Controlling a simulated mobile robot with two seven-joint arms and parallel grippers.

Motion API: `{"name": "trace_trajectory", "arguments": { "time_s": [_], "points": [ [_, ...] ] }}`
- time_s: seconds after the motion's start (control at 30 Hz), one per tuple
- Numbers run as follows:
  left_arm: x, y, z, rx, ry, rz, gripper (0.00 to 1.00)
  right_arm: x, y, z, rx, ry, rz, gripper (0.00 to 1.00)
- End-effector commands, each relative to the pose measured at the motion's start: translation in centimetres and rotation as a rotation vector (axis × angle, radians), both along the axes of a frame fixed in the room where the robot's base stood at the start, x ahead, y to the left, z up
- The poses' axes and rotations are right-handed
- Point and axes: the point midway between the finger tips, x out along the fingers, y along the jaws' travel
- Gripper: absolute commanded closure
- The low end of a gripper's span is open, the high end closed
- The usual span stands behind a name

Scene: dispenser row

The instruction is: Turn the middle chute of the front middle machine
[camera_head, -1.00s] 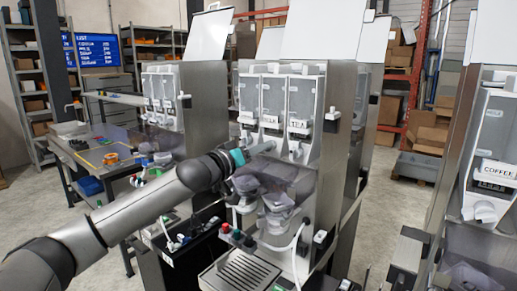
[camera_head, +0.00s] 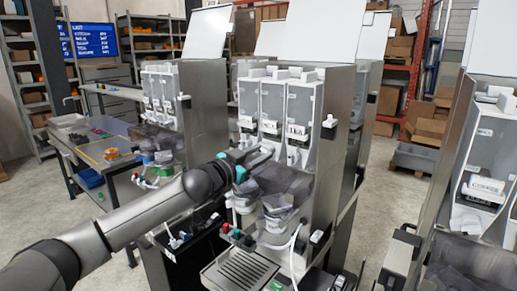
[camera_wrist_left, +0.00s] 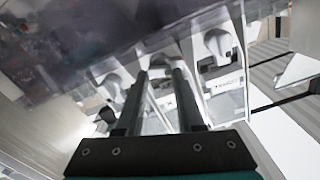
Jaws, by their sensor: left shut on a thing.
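The front middle machine (camera_head: 335,120) stands at the picture's centre, with three clear canisters side by side and a white chute below each. My left gripper (camera_head: 268,150) reaches in from the left, at the middle chute under the middle canister (camera_head: 271,105). In the left wrist view its two dark fingers (camera_wrist_left: 160,72) are shut on the middle chute (camera_wrist_left: 158,67), which is mostly hidden between them. The right chute (camera_head: 296,154) is free beside the gripper; one neighbouring chute also shows in the wrist view (camera_wrist_left: 217,42). My right gripper is out of view.
Clear smoky hoods (camera_head: 285,183) hang just below the chutes, close to the gripper. A drip grate (camera_head: 240,270) lies lower down. Another machine (camera_head: 165,95) stands behind left, and one (camera_head: 485,150) at the right. A work table (camera_head: 100,150) is at the far left.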

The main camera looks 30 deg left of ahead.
Motion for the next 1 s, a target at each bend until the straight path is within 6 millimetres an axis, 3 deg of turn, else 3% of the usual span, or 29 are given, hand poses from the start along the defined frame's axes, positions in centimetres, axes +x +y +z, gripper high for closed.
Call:
{"name": "trace_trajectory", "arguments": {
  "time_s": [1.0],
  "points": [
    [0.0,-0.4,-0.3,0.95,-0.075,0.0,1.0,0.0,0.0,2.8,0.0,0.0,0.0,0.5]
  ]
}}
